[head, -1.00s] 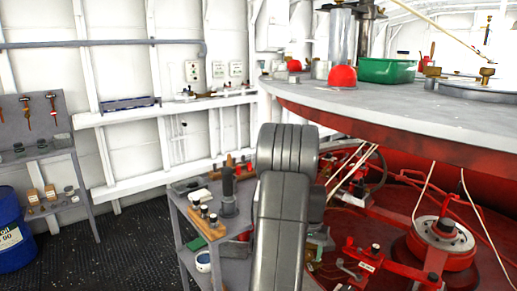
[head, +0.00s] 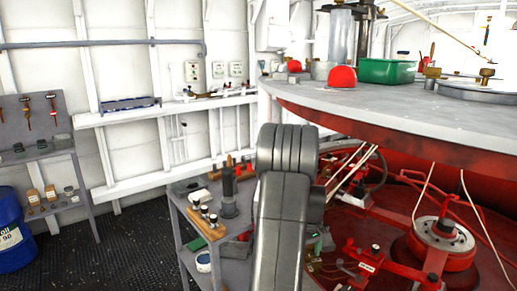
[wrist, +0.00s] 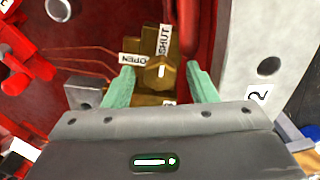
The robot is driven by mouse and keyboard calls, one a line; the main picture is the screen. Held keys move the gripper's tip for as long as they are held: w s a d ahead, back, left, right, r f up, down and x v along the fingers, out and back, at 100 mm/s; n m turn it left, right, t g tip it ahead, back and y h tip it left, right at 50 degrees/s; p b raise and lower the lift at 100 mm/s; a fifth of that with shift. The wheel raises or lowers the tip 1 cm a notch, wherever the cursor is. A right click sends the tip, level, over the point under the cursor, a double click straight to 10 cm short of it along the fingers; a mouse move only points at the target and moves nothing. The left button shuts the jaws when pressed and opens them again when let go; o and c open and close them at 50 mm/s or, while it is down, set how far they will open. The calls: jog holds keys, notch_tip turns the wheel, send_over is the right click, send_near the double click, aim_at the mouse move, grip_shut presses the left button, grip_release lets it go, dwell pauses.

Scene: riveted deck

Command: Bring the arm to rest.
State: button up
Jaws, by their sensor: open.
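My grey arm rises in the middle of the head view, in front of the workbench and the red machinery. My gripper (wrist: 160,84) shows in the wrist view with its two green fingers apart and nothing held between them. Beyond the fingers is a brass valve piece (wrist: 161,72) with labels reading OPEN and SHUT. I cannot tell how far the fingertips are from it.
A grey round table (head: 420,110) spans the right, holding a green bin (head: 387,71) and red domes (head: 342,77). A grey cart (head: 190,228) with small parts stands left of my arm. Red machinery (head: 440,240) fills the lower right. The dark floor (head: 110,245) at left is open.

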jog(key=shift+n, duration=1.6)
